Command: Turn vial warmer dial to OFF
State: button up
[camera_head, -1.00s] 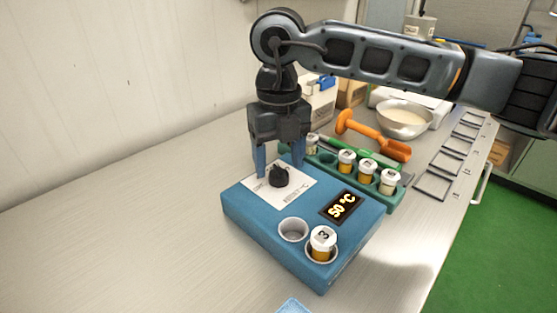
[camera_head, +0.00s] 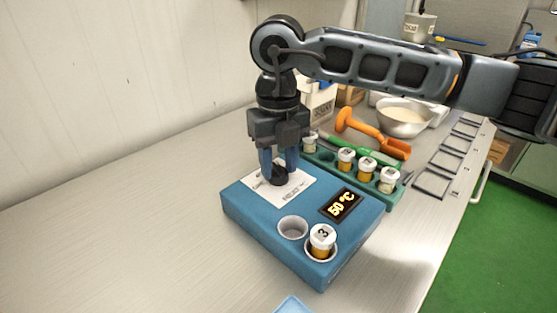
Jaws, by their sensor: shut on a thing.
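The blue vial warmer (camera_head: 262,217) sits on the steel table, with a lit display (camera_head: 341,206) reading 50 °C. Its black dial (camera_head: 279,176) stands on a white label plate (camera_head: 300,187). My gripper (camera_head: 279,168) points down over the dial with its blue fingers closed on it. The fingers cover the dial's sides, and its pointer direction cannot be told. A vial marked 3 (camera_head: 322,239) stands in the front well, and the other well (camera_head: 292,229) is empty.
A green rack (camera_head: 326,160) with several vials stands behind the warmer. An orange scoop (camera_head: 372,134), a metal bowl (camera_head: 404,130) and several dark square frames (camera_head: 432,183) lie farther back and right. The table at left is clear.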

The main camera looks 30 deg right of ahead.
jog(key=shift+n+b, duration=0.3)
jog(key=shift+b, duration=0.1)
jog(key=n+b, duration=0.2)
jog(key=b, duration=0.1)
jog(key=shift+f+n, duration=0.2)
jog(key=shift+n, duration=0.1)
jog(key=n+b, duration=0.4)
jog(key=n, duration=0.1)
jog(key=shift+b, duration=0.4)
jog(key=n+b, duration=0.2)
jog(key=n, duration=0.3)
jog(key=shift+r, duration=0.15)
jog(key=n+b, duration=0.1)
jog(key=n, duration=0.3)
jog(key=shift+r+n+b, duration=0.1)
jog(key=shift+n+b, duration=0.3)
jog(key=o, duration=1)
jog(key=shift+o, duration=0.2)
